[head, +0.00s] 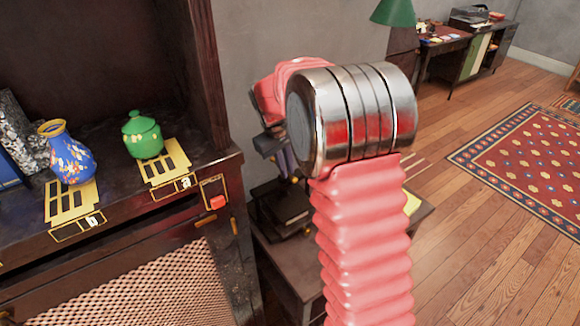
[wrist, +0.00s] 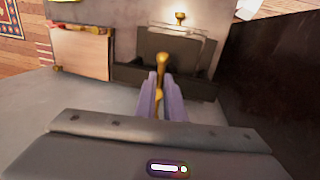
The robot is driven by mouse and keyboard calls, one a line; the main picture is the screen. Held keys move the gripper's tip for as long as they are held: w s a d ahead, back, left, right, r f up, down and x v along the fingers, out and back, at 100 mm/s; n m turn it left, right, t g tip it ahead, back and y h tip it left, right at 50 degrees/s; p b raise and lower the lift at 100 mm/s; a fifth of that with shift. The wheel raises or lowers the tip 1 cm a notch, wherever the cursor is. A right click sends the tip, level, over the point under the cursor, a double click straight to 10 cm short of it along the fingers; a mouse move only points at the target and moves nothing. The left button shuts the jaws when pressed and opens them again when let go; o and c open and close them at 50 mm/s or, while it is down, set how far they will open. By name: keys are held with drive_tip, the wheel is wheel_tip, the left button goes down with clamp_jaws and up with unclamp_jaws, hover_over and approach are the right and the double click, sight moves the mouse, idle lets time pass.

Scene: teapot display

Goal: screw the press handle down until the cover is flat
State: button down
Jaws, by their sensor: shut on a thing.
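In the wrist view, my gripper (wrist: 161,98) has its purple fingers closed around a brass handle (wrist: 162,64). The handle's rounded end stands out beyond the fingertips. The dark press (wrist: 185,44) lies around and behind it, with a second brass knob (wrist: 180,16) at its far side. In the head view, the press (head: 283,207) is a black block on a small side table, partly hidden by my arm. My gripper (head: 284,160) points down over it there. I cannot tell from either view whether the press cover is flat.
A dark cabinet (head: 221,165) stands close on the left, bearing a blue vase (head: 70,155) and a green lidded jar (head: 142,136). The side table (head: 290,262) has a yellow item (head: 411,202) at its right edge. Open wooden floor lies to the right.

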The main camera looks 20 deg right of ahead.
drive_tip(key=m, duration=0.2)
drive_tip(key=a+m, duration=0.1)
drive_tip(key=m, duration=0.1)
drive_tip(key=m+g, duration=0.1)
drive_tip(key=m, duration=0.1)
drive_tip(key=shift+w+a+r+m, duration=0.1)
drive_tip(key=shift+w+a+m, duration=0.2)
drive_tip(key=shift+w, duration=0.1)
drive_tip(key=m, duration=0.4)
drive_tip(key=w+m+g, duration=0.1)
drive_tip(key=m, duration=0.1)
drive_tip(key=shift+a+y, duration=0.4)
drive_tip(key=m, duration=0.2)
drive_tip(key=w+m+y, duration=0.1)
drive_tip(key=m, duration=0.2)
drive_tip(key=shift+w+a+m+g, duration=0.1)
drive_tip(key=shift+m+g, duration=0.2)
drive_tip(key=m, duration=0.2)
drive_tip(key=w+m+y, duration=0.1)
drive_tip(key=m, duration=0.2)
drive_tip(key=shift+w+m, duration=0.1)
drive_tip(key=shift+m, duration=0.2)
drive_tip(key=c, duration=1.9)
unclamp_jaws()
drive_tip(key=shift+d, duration=0.25)
drive_tip(key=shift+o, duration=0.2)
wheel_tip(320, 180, up, 10)
